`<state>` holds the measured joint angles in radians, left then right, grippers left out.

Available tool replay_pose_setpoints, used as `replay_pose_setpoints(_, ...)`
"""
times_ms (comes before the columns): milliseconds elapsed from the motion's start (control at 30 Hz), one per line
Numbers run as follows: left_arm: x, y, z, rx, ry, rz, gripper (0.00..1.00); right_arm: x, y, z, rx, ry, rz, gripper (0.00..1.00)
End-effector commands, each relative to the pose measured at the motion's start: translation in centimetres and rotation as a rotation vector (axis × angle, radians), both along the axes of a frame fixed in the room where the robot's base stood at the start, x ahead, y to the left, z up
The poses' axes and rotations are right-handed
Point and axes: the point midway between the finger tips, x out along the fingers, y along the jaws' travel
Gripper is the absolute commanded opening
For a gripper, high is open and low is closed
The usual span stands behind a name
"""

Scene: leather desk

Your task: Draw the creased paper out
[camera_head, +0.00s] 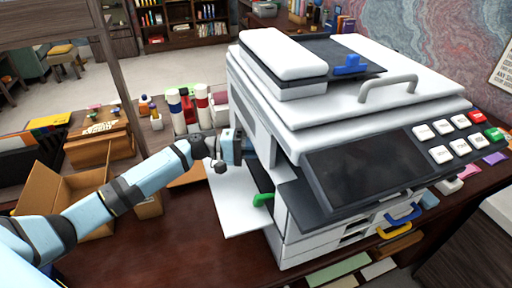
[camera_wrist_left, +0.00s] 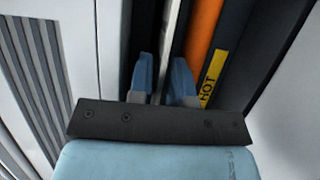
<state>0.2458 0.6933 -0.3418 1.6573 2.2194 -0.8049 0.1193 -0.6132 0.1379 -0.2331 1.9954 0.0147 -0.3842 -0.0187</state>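The white copier (camera_head: 290,130) stands on the desk with its left side door (camera_head: 238,200) folded down and a dark opening (camera_head: 258,172) behind it. My left gripper (camera_head: 245,150) reaches into the side of the copier; its fingers are hidden in the head view. In the left wrist view its two blue fingertips (camera_wrist_left: 162,75) stand apart with a narrow gap. A pale thin strip (camera_wrist_left: 168,45) runs between and beyond them; I cannot tell whether it is the creased paper. An orange roller (camera_wrist_left: 203,30) with a yellow HOT label (camera_wrist_left: 213,78) lies just to the right.
A green lever (camera_head: 263,199) sticks out low at the opening. A grey louvred panel (camera_wrist_left: 38,75) is left of the fingers. An open cardboard box (camera_head: 75,195) stands left under my arm. Bottles (camera_head: 188,105) stand behind. The desk front left of the copier is clear.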

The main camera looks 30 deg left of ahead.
Motion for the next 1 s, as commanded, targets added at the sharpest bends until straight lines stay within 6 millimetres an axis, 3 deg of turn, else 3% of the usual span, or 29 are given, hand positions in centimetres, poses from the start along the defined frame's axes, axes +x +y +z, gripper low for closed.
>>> replay_pose_setpoints(100, 0.0, 0.0, 0.0, 0.0, 0.0, 0.0, 0.16, 0.0, 0.0, 0.0, 0.0, 0.0, 0.0, 0.47)
replay_pose_setpoints(167, 0.0, 0.0, 0.0, 0.0, 0.0, 0.0, 0.02, 0.0, 0.0, 0.0, 0.001, 0.0, 0.001, 0.47)
replay_pose_setpoints(200, 0.0, 0.0, 0.0, 0.0, 0.0, 0.0, 0.0, 0.0, 0.0, 0.0, 0.001, 0.0, 0.001, 0.47)
replay_pose_setpoints(467, -0.3, 0.3, -0.1, 0.0, 0.001, 0.0, 0.0, -0.1, 0.1, -0.1, 0.001, 0.0, 0.002, 0.47)
replay_pose_setpoints(1000, -3.6, 3.2, -0.1, 0.0, 0.001, 0.0, 0.0, 0.0, 0.1, -0.5, 0.002, -0.002, 0.002, 0.47)
